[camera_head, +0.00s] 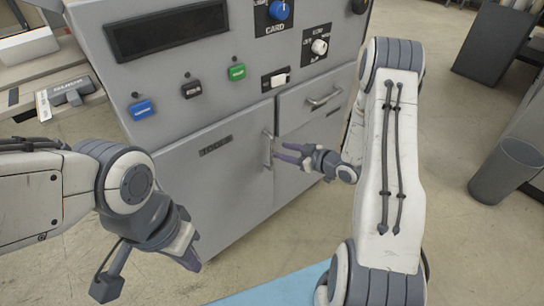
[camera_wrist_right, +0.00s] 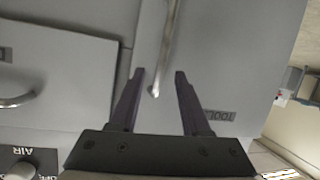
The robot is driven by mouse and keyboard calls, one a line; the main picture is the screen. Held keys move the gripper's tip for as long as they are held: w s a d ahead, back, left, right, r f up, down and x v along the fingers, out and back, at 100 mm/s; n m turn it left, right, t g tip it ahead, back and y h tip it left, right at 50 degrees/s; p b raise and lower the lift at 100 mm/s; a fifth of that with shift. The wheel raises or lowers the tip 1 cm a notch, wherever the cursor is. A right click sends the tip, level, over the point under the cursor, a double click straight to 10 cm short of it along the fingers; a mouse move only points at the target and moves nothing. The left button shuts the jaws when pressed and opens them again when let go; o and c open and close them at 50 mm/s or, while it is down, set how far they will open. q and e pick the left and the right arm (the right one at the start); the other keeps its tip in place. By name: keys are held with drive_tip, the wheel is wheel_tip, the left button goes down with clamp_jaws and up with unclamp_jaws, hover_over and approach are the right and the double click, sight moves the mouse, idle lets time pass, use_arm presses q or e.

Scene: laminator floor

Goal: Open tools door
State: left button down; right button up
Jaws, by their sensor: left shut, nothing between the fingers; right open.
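The tools door (camera_head: 213,190) is a grey cabinet door with a dark label, and it looks closed. Its upright metal handle (camera_head: 267,150) is near the door's right edge. My right gripper (camera_head: 277,152) is open, with its fingers pointing left at the handle. In the right wrist view the handle (camera_wrist_right: 169,45) runs up from between the two fingers (camera_wrist_right: 160,72); I see no finger closed on it. The label shows there upside down. My left gripper (camera_head: 190,258) is shut and empty, low in front of the door, away from the handle.
A drawer (camera_head: 309,108) with its own handle is right of the door's top. Above are blue, black and green buttons (camera_head: 237,72), a dark display (camera_head: 167,30) and knobs. A grey bin (camera_head: 505,172) stands at the right. Open floor lies between.

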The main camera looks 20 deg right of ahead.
drive_tip(key=s+d+f+m+t+y+b, duration=0.1)
drive_tip(key=s+d+f+t+y, duration=0.1)
drive_tip(key=s+d+t, duration=0.15)
drive_tip(key=x, duration=0.6)
drive_tip(key=a+x, duration=0.1)
drive_tip(key=x, duration=0.3)
drive_tip(key=shift+s+a+r+b, duration=0.1)
drive_tip(key=shift+s+r+b, duration=0.05)
drive_tip(key=shift+s+b, duration=0.2)
clamp_jaws()
idle(0.9)
